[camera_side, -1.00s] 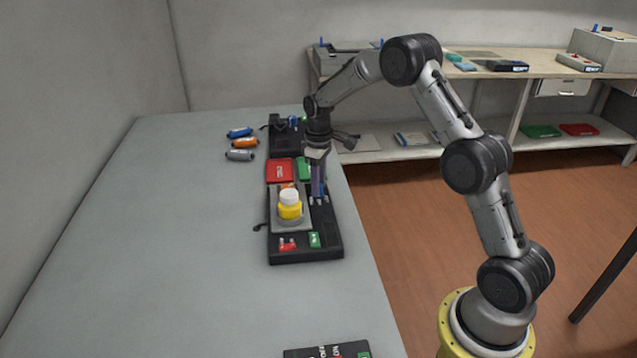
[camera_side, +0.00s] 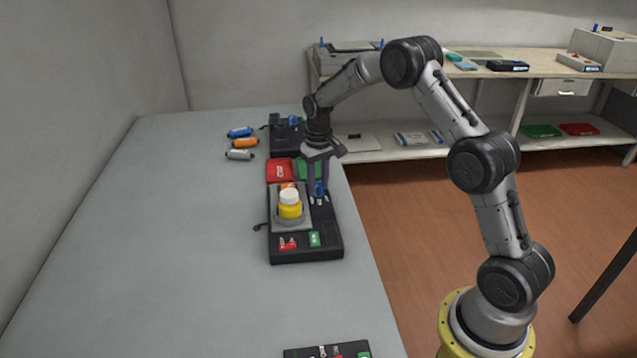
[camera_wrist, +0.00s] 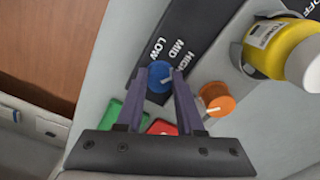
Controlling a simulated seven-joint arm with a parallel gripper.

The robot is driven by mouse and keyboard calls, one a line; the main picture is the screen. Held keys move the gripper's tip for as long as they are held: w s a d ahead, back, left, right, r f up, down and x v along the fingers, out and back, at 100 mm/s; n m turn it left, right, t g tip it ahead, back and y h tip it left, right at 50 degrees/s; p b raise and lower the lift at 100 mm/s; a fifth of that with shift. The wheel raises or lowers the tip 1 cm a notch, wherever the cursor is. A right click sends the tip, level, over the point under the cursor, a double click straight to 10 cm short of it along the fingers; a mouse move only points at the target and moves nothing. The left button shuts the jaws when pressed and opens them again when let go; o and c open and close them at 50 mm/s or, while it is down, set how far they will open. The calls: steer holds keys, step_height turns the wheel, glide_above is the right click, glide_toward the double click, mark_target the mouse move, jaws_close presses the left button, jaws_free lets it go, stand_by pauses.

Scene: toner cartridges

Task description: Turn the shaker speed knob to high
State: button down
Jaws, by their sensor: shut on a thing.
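The blue speed knob (camera_wrist: 157,76) sits on the black shaker panel, also visible in the side view (camera_side: 319,189). The labels LOW, MID and HIGH (camera_wrist: 187,68) are printed beside it. A white mark on the knob slants toward the lower right in the wrist view, on the HIGH side; its exact alignment is hard to tell. My gripper (camera_wrist: 161,82) points down, its purple fingers on both sides of the knob and shut on it. It also shows in the side view (camera_side: 318,187). The shaker base (camera_side: 305,255) carries a yellow bottle (camera_side: 290,210) with a white cap.
An orange knob (camera_wrist: 216,98) is close beside my right finger in the wrist view. A red block (camera_side: 280,171) and a green block (camera_side: 309,169) lie behind the shaker. Blue, orange (camera_side: 244,143) and grey cartridges lie at the back left. The left tabletop is clear.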

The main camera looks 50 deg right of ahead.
steer(key=shift+r+m, duration=0.1)
steer(key=shift+m, duration=1.1)
steer(key=shift+w, duration=0.1)
